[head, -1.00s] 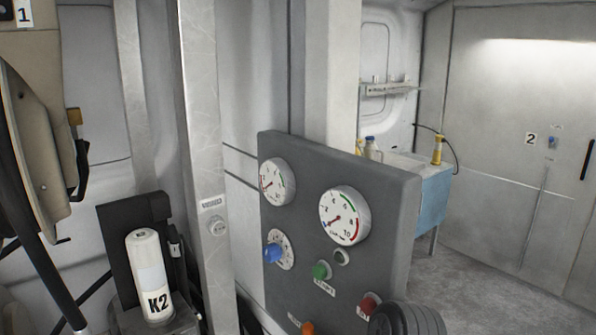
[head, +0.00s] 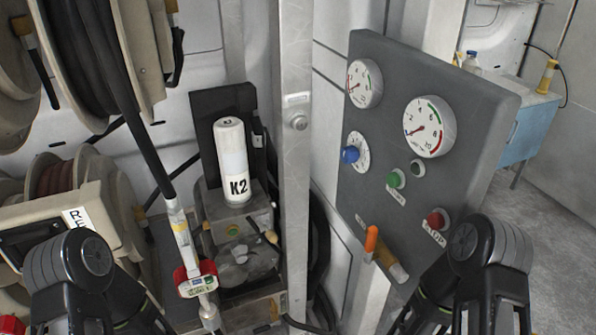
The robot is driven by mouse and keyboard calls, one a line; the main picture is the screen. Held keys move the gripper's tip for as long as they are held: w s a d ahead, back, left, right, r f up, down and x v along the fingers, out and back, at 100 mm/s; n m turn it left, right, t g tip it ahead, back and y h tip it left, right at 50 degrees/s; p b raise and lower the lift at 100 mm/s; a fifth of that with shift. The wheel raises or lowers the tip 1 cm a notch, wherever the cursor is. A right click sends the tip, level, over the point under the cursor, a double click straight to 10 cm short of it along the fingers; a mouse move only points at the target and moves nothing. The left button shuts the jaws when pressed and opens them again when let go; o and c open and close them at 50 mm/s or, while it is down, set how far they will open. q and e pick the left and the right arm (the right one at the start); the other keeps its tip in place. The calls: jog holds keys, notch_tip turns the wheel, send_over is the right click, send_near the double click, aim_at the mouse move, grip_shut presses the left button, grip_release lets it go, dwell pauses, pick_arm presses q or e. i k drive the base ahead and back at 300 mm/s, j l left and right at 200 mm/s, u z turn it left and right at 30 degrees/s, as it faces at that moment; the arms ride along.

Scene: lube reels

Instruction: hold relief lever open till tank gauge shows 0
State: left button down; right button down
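I cannot read which one is labelled tank. Parts of both my arms show at the bottom; neither gripper is visible.
The panel also has a blue knob (head: 350,154), a green button (head: 396,179) and a red stop button (head: 437,219). A white K2 cylinder (head: 232,165) stands left of a metal post (head: 296,200). Hose reels (head: 105,60) and a hanging hose nozzle (head: 197,284) are at left.

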aim_at(273, 237)
jog(key=k, duration=0.65)
jog(key=z, duration=2.4)
jog(key=k+j, duration=0.15)
jog(key=j, duration=0.25)
jog(key=k+j, duration=0.15)
jog(key=j, duration=0.25)
jog(key=k+j, duration=0.15)
jog(key=j, duration=0.25)
jog(key=k+j, duration=0.15)
jog(key=j, duration=0.3)
jog(key=k+j, duration=0.1)
jog(key=j, duration=0.3)
jog(key=k+j, duration=0.15)
jog(key=j, duration=0.25)
